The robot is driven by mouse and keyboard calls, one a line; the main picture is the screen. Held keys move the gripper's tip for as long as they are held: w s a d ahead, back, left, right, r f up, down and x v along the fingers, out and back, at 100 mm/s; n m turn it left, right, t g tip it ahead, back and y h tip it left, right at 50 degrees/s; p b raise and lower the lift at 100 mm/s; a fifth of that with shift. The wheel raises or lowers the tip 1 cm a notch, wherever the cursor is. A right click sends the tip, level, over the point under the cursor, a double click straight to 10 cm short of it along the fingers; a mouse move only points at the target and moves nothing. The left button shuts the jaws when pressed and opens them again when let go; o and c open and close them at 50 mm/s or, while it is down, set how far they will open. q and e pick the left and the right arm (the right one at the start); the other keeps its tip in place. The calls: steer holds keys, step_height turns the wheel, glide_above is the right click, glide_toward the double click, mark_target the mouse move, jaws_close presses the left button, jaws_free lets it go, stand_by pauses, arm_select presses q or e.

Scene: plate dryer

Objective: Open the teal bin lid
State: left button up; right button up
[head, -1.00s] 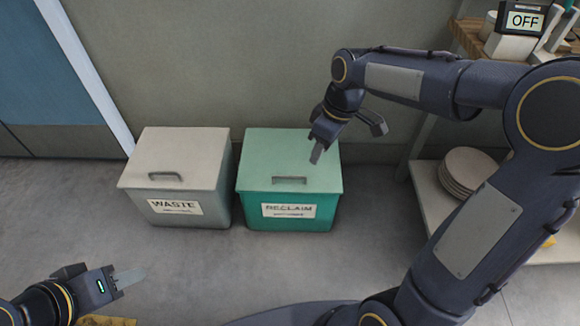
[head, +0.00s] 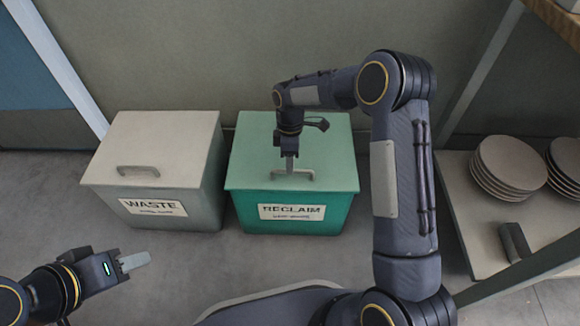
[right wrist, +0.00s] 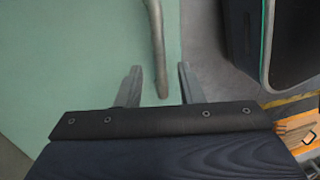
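The teal bin (head: 292,218) stands on the floor with its lid (head: 250,160) down, and its front label reads RECLAIM. The lid handle (head: 306,174) is a grey bar near the lid's front edge. My right gripper (head: 289,168) is over the lid at the handle. In the right wrist view its two fingers (right wrist: 157,85) are apart, and the handle (right wrist: 158,45) runs in between them without visible contact. My left gripper (head: 135,262) is at the lower left, away from the bins; whether its fingers are apart is unclear.
A grey bin (head: 150,165) labelled WASTE stands close beside the teal bin on the left. A low shelf (head: 455,200) with stacked plates (head: 508,165) is on the right. A wall is behind the bins. Grey floor lies clear in front of them.

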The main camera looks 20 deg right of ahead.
steer(key=shift+s+f, duration=0.15)
steer(key=shift+f, duration=0.6)
jaws_close()
steer(key=shift+r, duration=0.1)
